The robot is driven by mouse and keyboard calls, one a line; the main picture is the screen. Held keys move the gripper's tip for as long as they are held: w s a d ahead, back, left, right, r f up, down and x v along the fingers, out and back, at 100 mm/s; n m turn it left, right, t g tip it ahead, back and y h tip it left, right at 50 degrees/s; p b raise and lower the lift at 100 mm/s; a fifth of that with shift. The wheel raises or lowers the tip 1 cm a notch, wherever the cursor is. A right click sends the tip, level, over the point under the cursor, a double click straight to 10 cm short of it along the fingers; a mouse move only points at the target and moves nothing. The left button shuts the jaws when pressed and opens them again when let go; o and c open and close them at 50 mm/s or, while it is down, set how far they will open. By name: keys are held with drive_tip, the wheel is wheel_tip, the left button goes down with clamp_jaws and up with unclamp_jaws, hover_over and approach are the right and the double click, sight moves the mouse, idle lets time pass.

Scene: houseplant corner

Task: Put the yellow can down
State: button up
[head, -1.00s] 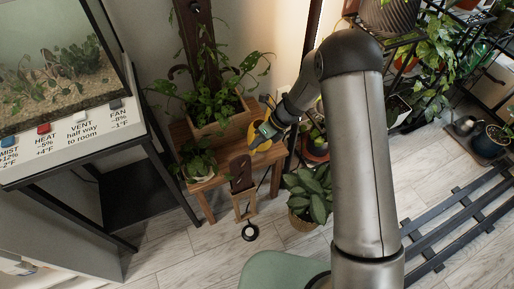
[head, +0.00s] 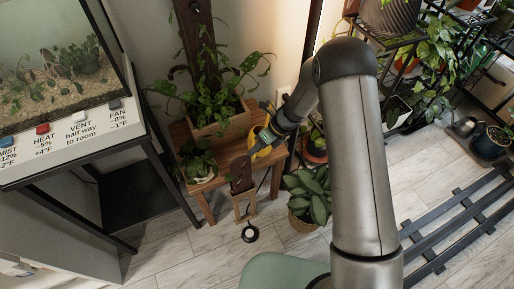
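The yellow can (head: 258,151) is in the head view, at the right end of the small wooden bench (head: 233,148). My gripper (head: 266,137) is at the can, with the forearm coming down from the upper right. The gripper appears shut on the can, and its wrist and fingers hide part of the yellow body. The can looks tilted. Whether its base touches the bench top or hangs just above it, I cannot tell.
A wooden planter (head: 221,127) stands on the bench behind the can, and a small potted plant (head: 199,165) at its left. A brown board (head: 241,174) stands at the front edge. A leafy floor plant (head: 306,190) is to the right. The terrarium stand (head: 70,150) is at left.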

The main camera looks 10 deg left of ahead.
drive_tip(key=p+v, duration=0.1)
drive_tip(key=v, duration=1.1)
drive_tip(key=shift+p, duration=0.3)
drive_tip(key=s+d+r+n+t+h, duration=0.1)
drive_tip(key=s+d+r+n+h, duration=0.2)
drive_tip(key=s+d+r+n, duration=0.9)
drive_tip(key=s+d+r+n+t+h, duration=0.2)
drive_tip(key=s+d+r+n+h, duration=0.1)
drive_tip(key=s+d+n, duration=0.6)
drive_tip(key=shift+s+r+n+h, duration=0.3)
drive_tip(key=shift+s+r+n, duration=0.25)
drive_tip(key=shift+s+n, duration=1.2)
drive_tip(key=shift+s+d+m, duration=0.15)
drive_tip(key=shift+s+m, duration=0.3)
